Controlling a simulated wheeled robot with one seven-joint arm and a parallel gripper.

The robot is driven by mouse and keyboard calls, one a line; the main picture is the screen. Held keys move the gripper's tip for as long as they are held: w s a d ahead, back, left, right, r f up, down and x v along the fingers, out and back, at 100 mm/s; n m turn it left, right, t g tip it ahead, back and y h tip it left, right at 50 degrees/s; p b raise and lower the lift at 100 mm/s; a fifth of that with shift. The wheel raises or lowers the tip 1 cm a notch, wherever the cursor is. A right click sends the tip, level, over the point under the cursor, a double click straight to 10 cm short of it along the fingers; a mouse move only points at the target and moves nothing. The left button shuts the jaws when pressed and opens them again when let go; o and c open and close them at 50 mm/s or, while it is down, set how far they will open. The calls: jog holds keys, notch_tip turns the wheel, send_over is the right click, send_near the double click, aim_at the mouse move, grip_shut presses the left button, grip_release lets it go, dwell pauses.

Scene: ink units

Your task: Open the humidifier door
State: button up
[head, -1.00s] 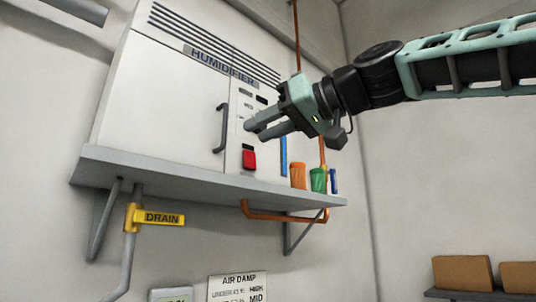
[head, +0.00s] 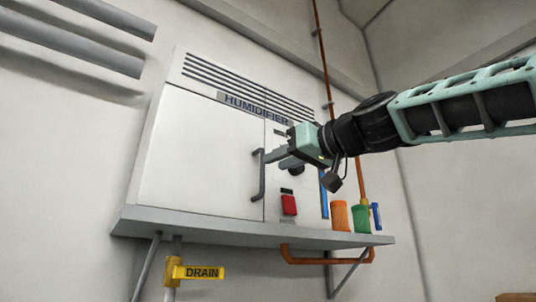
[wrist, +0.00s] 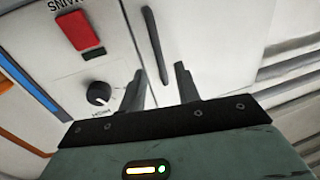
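The humidifier (head: 190,140) is a white wall cabinet with a wide door (head: 205,155) that looks closed. A dark vertical bar handle (head: 257,180) sits at the door's right edge. My gripper (head: 268,160) is in front of the handle's upper part in the head view. In the wrist view, the two fingers of my gripper (wrist: 158,80) are apart with nothing between them. The handle (wrist: 155,48) lies beyond the fingertips, roughly in line with the gap. I cannot tell whether a finger touches it.
Right of the handle, the control panel has a red switch (head: 289,205) and a dark knob (wrist: 98,93). A yellow DRAIN handle (head: 200,272) is below.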

jog(key=shift+p+x, duration=0.7)
jog(key=shift+x, duration=1.5)
grip_shut()
jog(key=shift+s, duration=0.15)
